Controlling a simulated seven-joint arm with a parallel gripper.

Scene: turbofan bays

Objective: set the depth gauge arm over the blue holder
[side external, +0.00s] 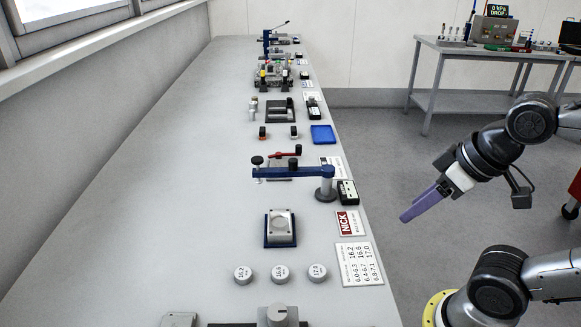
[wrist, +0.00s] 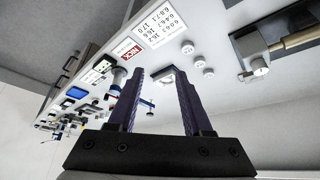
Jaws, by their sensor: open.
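The depth gauge arm (side external: 285,173) is a blue horizontal bar on a grey post at the bench's right edge. It reaches left from the post, with a dark knob on top and a thin spindle at its left end. The blue holder (side external: 267,243) lies nearer the camera, with a pale metal block with a round recess on it. The arm does not lie over the holder; it is beyond it. My gripper (side external: 404,218) has purple fingers and is off the bench's right edge, apart from everything. In the wrist view my gripper (wrist: 160,73) is open and empty.
Three round weights (side external: 281,272) marked with numbers and a printed number card (side external: 359,264) lie nearer the camera. A red NICK card (side external: 349,223) and a small black readout (side external: 348,193) sit by the post. Bench left of the holder is clear.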

